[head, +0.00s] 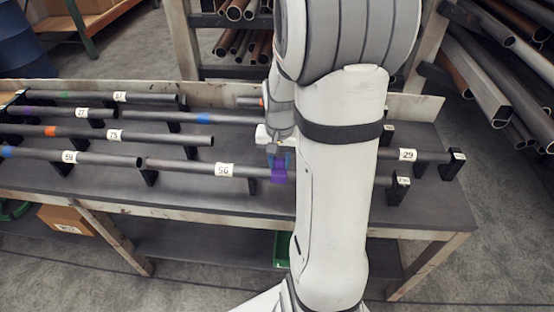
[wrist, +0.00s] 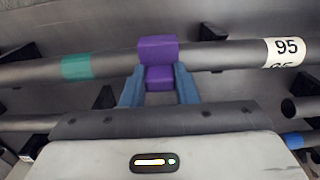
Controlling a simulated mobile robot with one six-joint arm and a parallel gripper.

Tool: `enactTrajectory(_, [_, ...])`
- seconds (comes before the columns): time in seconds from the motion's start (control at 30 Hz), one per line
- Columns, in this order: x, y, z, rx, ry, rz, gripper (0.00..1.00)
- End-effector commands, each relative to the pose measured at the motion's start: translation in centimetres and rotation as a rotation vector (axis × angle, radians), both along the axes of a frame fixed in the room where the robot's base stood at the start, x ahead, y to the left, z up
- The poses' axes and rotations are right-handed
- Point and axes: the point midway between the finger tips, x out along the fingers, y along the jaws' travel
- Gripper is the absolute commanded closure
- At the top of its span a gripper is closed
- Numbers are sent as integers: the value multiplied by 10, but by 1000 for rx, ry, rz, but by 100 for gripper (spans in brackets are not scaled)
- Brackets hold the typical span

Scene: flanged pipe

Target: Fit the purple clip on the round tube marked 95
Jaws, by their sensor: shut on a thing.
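The purple clip (wrist: 158,49) is between the blue fingertips of my gripper (wrist: 159,88) in the wrist view. It also shows in the head view (head: 279,175) just left of my arm. My gripper is shut on it. In the wrist view the clip lies across the dark round tube marked 95 (wrist: 225,55), between a teal band on the left and the white 95 label (wrist: 284,51) on the right. I cannot tell whether the clip is seated around the tube or only against it. In the head view my arm hides part of this tube.
Several other dark tubes, such as one with an orange band (head: 92,133), lie on black supports on the workbench (head: 190,228). A black support (wrist: 212,32) stands between clip and label in the wrist view. Pipe racks stand behind and to the right.

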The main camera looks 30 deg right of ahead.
Motion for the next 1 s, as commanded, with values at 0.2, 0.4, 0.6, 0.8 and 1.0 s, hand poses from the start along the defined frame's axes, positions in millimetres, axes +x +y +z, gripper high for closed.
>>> enactTrajectory(0.2, [0, 0, -3, 0, 0, -1, 70])
enactTrajectory(0.4, [0, 0, -3, 0, 0, -1, 53])
enactTrajectory(0.6, [0, 0, -3, 0, 0, -1, 48])
enactTrajectory(0.8, [0, -1, 5, -1, -1, -1, 48])
enactTrajectory(1.0, [2, -1, 38, -2, -5, -1, 48])
